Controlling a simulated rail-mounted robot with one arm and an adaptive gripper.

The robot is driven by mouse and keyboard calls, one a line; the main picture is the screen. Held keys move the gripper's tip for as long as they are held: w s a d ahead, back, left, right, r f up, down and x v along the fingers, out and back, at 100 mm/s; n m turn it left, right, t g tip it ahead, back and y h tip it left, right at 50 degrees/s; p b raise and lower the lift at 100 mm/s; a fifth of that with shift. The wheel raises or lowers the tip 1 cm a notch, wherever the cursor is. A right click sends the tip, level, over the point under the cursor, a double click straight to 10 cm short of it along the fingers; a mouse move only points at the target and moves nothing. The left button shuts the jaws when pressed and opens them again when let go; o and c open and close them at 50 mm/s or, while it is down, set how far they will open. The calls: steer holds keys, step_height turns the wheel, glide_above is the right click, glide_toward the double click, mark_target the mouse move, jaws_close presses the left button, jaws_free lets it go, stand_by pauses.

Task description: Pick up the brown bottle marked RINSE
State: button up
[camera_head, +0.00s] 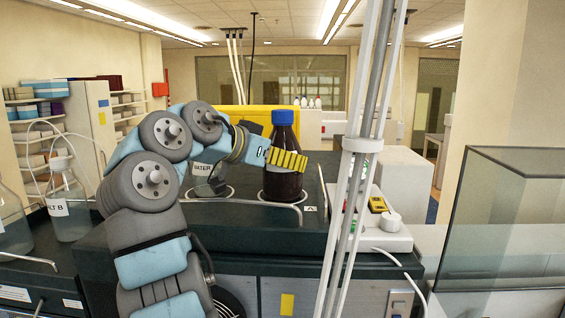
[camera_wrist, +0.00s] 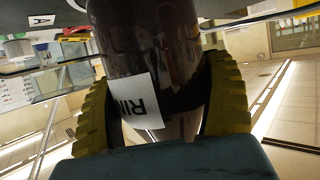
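The brown bottle (camera_head: 284,133) has a blue cap and stands upright at its place on the dark raised bench. Its base appears to be at bench level, inside a ring. In the wrist view the bottle (camera_wrist: 185,65) fills the space between the fingers, and its white label shows the letters "RIN". My gripper (camera_head: 287,159) reaches in from the left with its yellow ribbed fingers around the bottle's upper body. In the wrist view the gripper (camera_wrist: 160,95) has one finger against each side of the bottle.
A clear bottle labelled "WATER" (camera_head: 203,168) stands just left, partly behind my arm. A yellow panel (camera_head: 232,118) is behind. White vertical poles (camera_head: 352,160) rise close on the right, beside a white instrument (camera_head: 390,235). A glass enclosure (camera_head: 510,220) stands farther right.

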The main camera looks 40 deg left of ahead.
steer(key=shift+r, duration=0.15)
steer(key=shift+r+b, duration=0.4)
steer(key=shift+r, duration=1)
steer(key=s+r, duration=0.1)
steer(key=r, duration=0.1)
steer(key=s+r+p, duration=0.1)
steer(key=s+r, duration=0.1)
steer(key=s+d+r+p, duration=0.1)
steer(key=r, duration=0.1)
steer(key=shift+s+r, duration=0.15)
steer(key=shift+s, duration=0.25)
glide_toward(282, 121)
steer(key=shift+s+d+r, duration=0.3)
steer(key=shift+s+d, duration=0.35)
steer(key=shift+d, duration=0.15)
steer(key=shift+s+d+r, duration=0.3)
steer(key=shift+s+d, duration=0.35)
steer(key=shift+d, duration=0.15)
